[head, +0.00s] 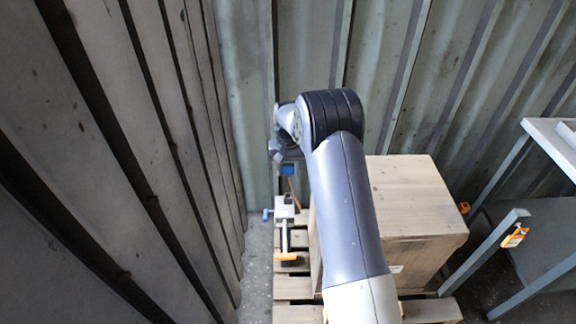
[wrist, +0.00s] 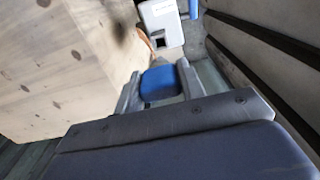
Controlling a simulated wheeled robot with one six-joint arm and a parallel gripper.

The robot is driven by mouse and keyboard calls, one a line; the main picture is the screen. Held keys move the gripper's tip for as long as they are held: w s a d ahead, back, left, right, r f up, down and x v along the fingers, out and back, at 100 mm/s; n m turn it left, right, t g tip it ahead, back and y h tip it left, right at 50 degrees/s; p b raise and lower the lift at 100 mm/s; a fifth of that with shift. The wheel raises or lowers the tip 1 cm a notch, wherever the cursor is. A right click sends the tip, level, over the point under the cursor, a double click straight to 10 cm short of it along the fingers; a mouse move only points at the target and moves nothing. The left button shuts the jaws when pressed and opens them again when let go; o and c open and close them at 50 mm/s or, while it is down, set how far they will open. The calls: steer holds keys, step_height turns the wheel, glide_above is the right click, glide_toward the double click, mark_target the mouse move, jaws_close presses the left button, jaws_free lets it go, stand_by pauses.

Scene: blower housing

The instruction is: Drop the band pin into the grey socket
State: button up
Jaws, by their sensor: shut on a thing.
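My gripper (wrist: 160,85) is shut on the blue block-shaped head of the band pin (wrist: 161,81), which also shows below my wrist in the head view (head: 287,169). A thin orange-brown piece (head: 292,187) hangs below the blue head and looks like the pin's shaft. The grey socket (wrist: 165,26) is a pale grey block with a dark square opening, beyond the fingers in the wrist view. In the head view the socket (head: 283,208) stands below my gripper. The pin appears above it and apart; the lower tip's exact position over the opening is unclear.
A large wooden crate (head: 400,200) stands close to the right, on a pallet (head: 292,286). A corrugated wall (head: 120,130) is close on the left. A blue knob (head: 266,214) sticks out beside the socket. A metal table (head: 548,140) is at the far right.

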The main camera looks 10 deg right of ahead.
steer(key=shift+f, duration=0.15)
steer(key=shift+f+b, duration=2.9)
steer(key=shift+f, duration=1.7)
steer(key=shift+f, duration=0.2)
steer(key=o, duration=1.1)
steer(key=shift+r, duration=0.15)
step_height(320, 180, up, 11)
steer(key=shift+f+p, duration=0.15)
steer(key=shift+p, duration=0.4)
steer(key=shift+f, duration=0.1)
